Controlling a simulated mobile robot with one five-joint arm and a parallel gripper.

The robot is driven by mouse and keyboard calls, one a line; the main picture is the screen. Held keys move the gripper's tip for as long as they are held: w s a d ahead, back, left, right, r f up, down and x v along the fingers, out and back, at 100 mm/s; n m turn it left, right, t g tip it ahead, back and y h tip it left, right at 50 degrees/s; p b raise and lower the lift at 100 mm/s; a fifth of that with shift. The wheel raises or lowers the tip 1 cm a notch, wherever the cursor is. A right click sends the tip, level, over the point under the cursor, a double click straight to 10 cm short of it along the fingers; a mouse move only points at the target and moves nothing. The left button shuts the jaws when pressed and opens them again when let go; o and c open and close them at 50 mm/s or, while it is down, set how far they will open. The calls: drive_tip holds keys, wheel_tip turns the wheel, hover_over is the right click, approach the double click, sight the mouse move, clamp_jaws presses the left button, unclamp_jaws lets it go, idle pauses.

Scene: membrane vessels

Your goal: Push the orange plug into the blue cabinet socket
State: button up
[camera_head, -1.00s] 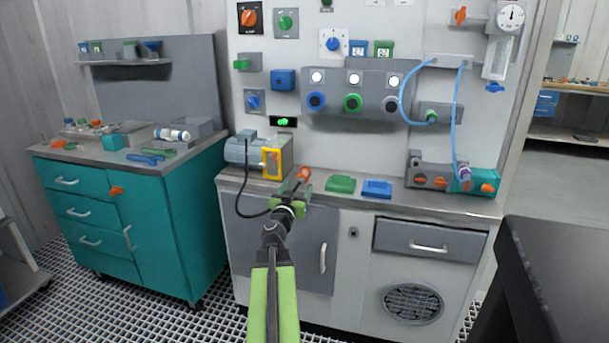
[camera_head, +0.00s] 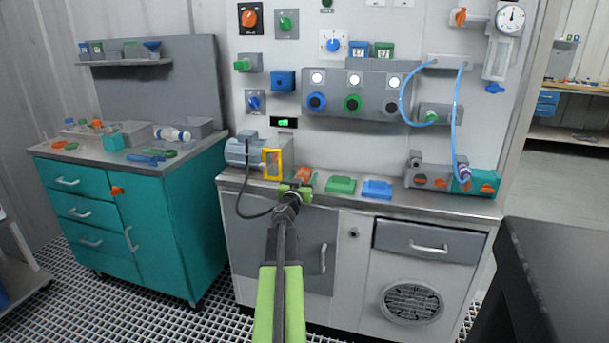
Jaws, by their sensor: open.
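My gripper (camera_head: 294,192) has green fingers and is open at the front edge of the counter. A small orange piece (camera_head: 304,177) shows just beyond the fingertips, partly hidden by them; I cannot tell whether it is the plug or whether the fingers touch it. A black cable (camera_head: 240,208) hangs in a loop from the pump and passes behind my gripper, its end hidden. A blue box (camera_head: 283,81) is on the wall panel, but I cannot tell whether it is the socket. An orange fitting (camera_head: 117,190) is on the front of the teal-blue cabinet (camera_head: 165,225).
A grey-blue pump (camera_head: 238,150) with a yellow frame (camera_head: 272,163) stands left of my gripper. Green (camera_head: 341,184) and blue (camera_head: 377,189) blocks lie to its right. Blue hoses (camera_head: 455,105) hang at the right. A dark surface (camera_head: 555,270) fills the lower right.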

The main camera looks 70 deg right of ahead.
sight(301, 175)
idle(0.8)
clamp_jaws()
drive_tip(key=shift+a, duration=0.15)
idle(0.3)
drive_tip(key=shift+s+a+f, duration=0.1)
drive_tip(key=shift+s+a, duration=0.05)
drive_tip(key=shift+a, duration=1.35)
drive_tip(key=shift+s+a+f, duration=0.1)
drive_tip(key=shift+a, duration=1.35)
drive_tip(key=shift+r, duration=0.15)
wheel_tip(301, 175, up, 2)
drive_tip(key=shift+d+r+p, duration=0.1)
drive_tip(key=shift+d+p, duration=0.05)
drive_tip(key=shift+p, duration=0.9)
drive_tip(key=shift+f, duration=0.2)
